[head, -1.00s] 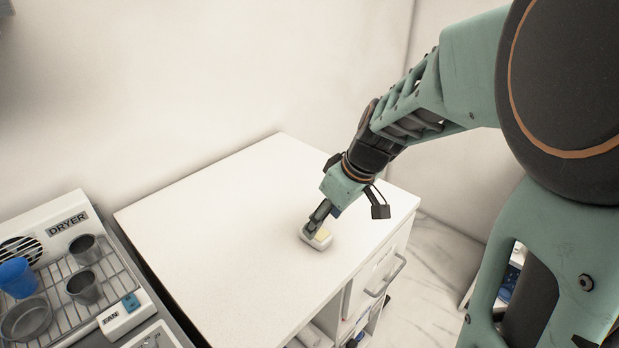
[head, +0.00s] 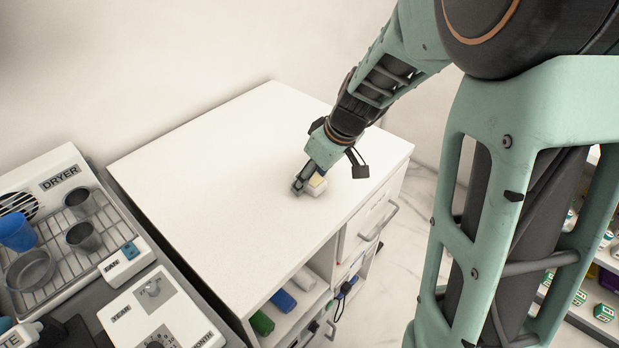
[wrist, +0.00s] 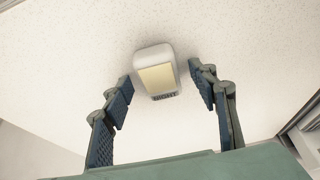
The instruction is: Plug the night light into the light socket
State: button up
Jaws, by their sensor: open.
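The night light (wrist: 155,72) is a small white rounded block with a pale yellow panel and the label NIGHT. It lies on the white cabinet top (head: 220,150). In the head view the night light (head: 317,186) is partly hidden by my gripper (head: 304,184). In the wrist view my gripper (wrist: 165,95) is open, with one blue-padded finger on each side of the night light and a gap on both sides. Neither finger appears to touch it. I see no light socket in these frames.
A dryer unit (head: 60,185) with metal cups and a blue cup (head: 16,232) stands left of the cabinet. A dial box (head: 160,310) is at the bottom left. Open shelves under the cabinet top hold a green roll (head: 262,323) and a blue one (head: 283,300). The cabinet top is otherwise clear.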

jog(key=c, duration=1.3)
jog(key=shift+r, duration=0.1)
